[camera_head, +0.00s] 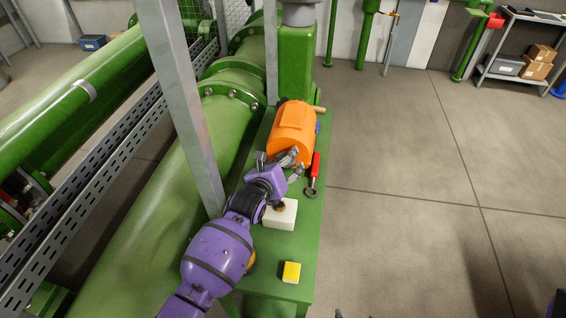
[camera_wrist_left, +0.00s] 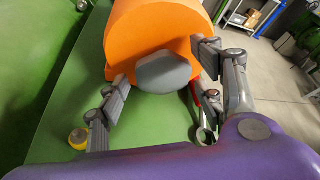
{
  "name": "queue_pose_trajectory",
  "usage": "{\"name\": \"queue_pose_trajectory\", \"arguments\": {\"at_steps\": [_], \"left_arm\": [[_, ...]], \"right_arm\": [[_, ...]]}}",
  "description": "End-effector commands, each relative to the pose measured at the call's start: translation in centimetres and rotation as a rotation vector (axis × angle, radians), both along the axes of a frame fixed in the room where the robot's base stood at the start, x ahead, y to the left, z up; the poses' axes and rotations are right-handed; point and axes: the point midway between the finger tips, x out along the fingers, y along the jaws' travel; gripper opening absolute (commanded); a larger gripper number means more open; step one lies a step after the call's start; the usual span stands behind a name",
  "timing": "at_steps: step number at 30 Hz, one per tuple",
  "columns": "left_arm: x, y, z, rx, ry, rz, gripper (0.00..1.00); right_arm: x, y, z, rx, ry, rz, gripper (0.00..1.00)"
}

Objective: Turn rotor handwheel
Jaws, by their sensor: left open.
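An orange rounded housing (camera_head: 292,130) sits on the green bench; it also fills the upper middle of the left wrist view (camera_wrist_left: 150,28). A grey rounded knob-like part (camera_wrist_left: 163,73), perhaps the rotor handwheel, sticks out of its near face. My left gripper (camera_head: 280,163) is at that near face. In the left wrist view its open fingers (camera_wrist_left: 160,82) lie on either side of the grey part; I cannot tell whether they touch it. In the head view the gripper mostly hides this part. My right gripper is not in view.
A red-handled wrench (camera_head: 314,168) lies right of the housing. A white block (camera_head: 282,216) and a yellow block (camera_head: 291,272) lie nearer on the green bench (camera_head: 265,290). A grey post (camera_head: 182,100) stands left of my arm. Open floor lies to the right.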

Motion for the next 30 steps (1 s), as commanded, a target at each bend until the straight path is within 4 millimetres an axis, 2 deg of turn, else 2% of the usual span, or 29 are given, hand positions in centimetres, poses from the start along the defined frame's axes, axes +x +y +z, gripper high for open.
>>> {"name": "queue_pose_trajectory", "arguments": {"at_steps": [3, 13, 30], "left_arm": [[0.0, 0.0, 0.07, 0.0, -0.001, 0.0, 0.62], [0.0, 0.05, 0.06, 0.001, -0.001, 0.0, 0.19], [0.01, 0.18, -0.08, -0.121, 0.024, 0.0, 0.19]], "right_arm": [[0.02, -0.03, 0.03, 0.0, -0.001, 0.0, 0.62], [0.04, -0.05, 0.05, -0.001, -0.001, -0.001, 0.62], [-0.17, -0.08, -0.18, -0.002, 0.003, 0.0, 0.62]]}}
